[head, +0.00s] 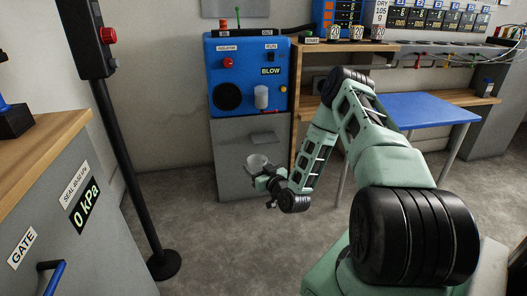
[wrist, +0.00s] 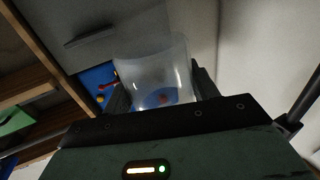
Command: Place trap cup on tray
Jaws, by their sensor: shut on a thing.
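The trap cup is a clear, see-through cup (head: 257,161). It shows large between the dark fingers in the wrist view (wrist: 155,72), with blue and a red spot visible through it. My gripper (head: 262,174) is shut on the cup and holds it in the air in front of the grey lower panel of the blue machine. I cannot clearly pick out the tray; a small grey ledge (head: 264,137) juts from that panel, above and behind the cup.
The blue machine (head: 247,78) has a BLOW label and a white canister (head: 262,97). A wooden bench and a blue table (head: 428,108) stand to the right. A black post (head: 131,170) and a grey cabinet (head: 65,215) are at left. The floor between is clear.

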